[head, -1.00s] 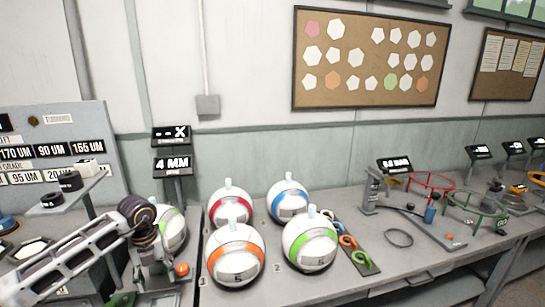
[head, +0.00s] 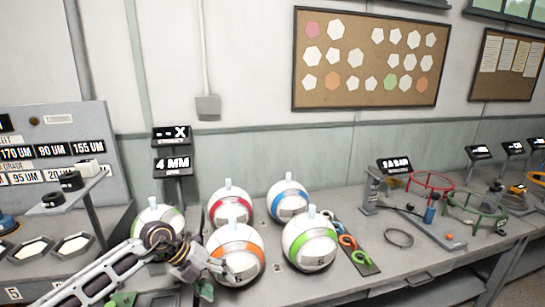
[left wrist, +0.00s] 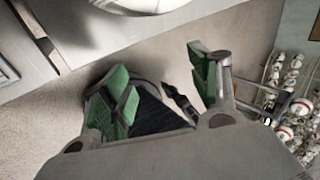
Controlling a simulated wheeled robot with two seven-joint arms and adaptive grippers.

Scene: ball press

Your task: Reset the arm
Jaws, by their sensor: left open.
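My left arm comes in from the lower left in the head view. Its gripper (head: 207,268) is in front of the white ball with the orange band (head: 238,240), overlapping its lower left side; I cannot tell whether they touch. In the left wrist view the gripper (left wrist: 158,88) has its green-padded fingers spread, with nothing between them. A white ball with a green band (head: 157,216) sits behind my arm and is partly hidden by it. My right gripper is not in view.
More banded balls, red (head: 231,207), blue (head: 288,200) and green (head: 309,244), stand on the workbench (head: 345,280). Coloured rings (head: 347,242) lie right of them. Wire ring stands are further right. In the left wrist view, a rack of balls (left wrist: 290,110) is at right.

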